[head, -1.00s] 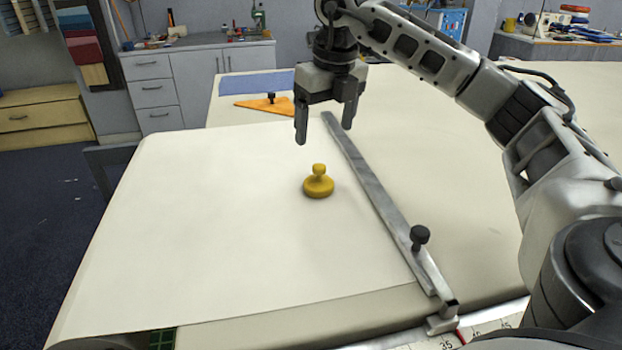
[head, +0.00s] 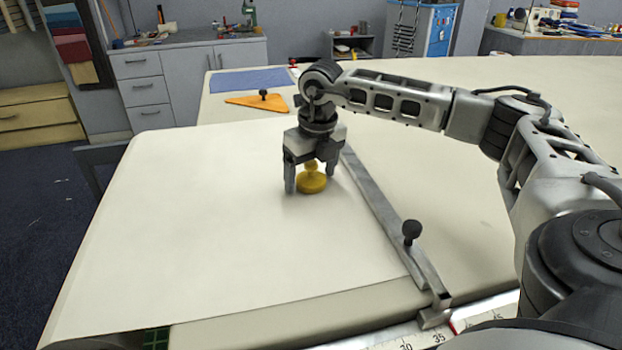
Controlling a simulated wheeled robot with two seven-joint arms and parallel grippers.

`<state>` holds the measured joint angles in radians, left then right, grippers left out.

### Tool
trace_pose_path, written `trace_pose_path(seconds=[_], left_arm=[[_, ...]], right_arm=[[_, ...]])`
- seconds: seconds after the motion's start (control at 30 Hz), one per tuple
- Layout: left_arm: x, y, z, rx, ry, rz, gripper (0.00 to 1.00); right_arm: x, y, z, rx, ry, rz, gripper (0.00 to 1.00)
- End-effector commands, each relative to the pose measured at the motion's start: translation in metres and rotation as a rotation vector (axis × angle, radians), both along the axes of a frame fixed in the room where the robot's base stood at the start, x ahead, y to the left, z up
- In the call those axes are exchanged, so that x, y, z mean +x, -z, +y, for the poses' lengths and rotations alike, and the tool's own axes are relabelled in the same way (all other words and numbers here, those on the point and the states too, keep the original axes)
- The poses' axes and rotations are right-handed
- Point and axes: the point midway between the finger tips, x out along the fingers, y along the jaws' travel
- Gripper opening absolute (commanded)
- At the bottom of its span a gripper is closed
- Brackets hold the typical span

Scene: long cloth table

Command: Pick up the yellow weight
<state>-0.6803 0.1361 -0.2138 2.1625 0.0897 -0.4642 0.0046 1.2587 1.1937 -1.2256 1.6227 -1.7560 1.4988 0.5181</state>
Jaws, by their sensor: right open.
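The yellow weight (head: 312,184) stands upright on the cream cloth of the table, left of the metal bar. It has a round flat base and a small knob. My right gripper (head: 309,183) is lowered over it and points down. Its jaws are open, with one finger on the left of the knob and the other on the right, near the back. The top of the knob is partly hidden by the gripper. I cannot tell whether the fingers touch the weight. My left gripper does not show.
A long metal bar (head: 378,205) with a black knob (head: 411,231) lies right of the weight. An orange triangle (head: 257,102) and a blue sheet (head: 250,80) lie at the far end. The cloth (head: 190,230) left of the weight is clear.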

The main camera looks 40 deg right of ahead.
Motion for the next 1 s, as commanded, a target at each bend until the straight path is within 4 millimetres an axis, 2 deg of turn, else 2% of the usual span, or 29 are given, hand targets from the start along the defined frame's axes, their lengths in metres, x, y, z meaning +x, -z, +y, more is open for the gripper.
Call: trace_pose_path(seconds=[0.13, 0.3, 0.37, 0.77, 0.97, 1.0], left_arm=[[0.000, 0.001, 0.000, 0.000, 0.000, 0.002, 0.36], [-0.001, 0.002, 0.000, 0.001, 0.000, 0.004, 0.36], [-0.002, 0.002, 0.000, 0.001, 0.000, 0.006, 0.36], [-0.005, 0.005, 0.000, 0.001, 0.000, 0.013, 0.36], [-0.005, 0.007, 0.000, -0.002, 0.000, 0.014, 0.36], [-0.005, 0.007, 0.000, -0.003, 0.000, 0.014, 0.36]], right_arm=[[0.000, 0.000, 0.000, 0.000, 0.000, 0.000, 0.81], [0.000, 0.000, 0.000, 0.000, 0.000, 0.001, 0.34], [0.000, 0.000, 0.000, 0.000, 0.000, 0.001, 0.18], [0.001, -0.009, 0.000, 0.001, 0.000, -0.003, 0.18], [0.001, -0.034, 0.001, 0.002, -0.001, -0.006, 0.18], [-0.006, -0.041, 0.001, 0.001, -0.001, -0.005, 0.18]])
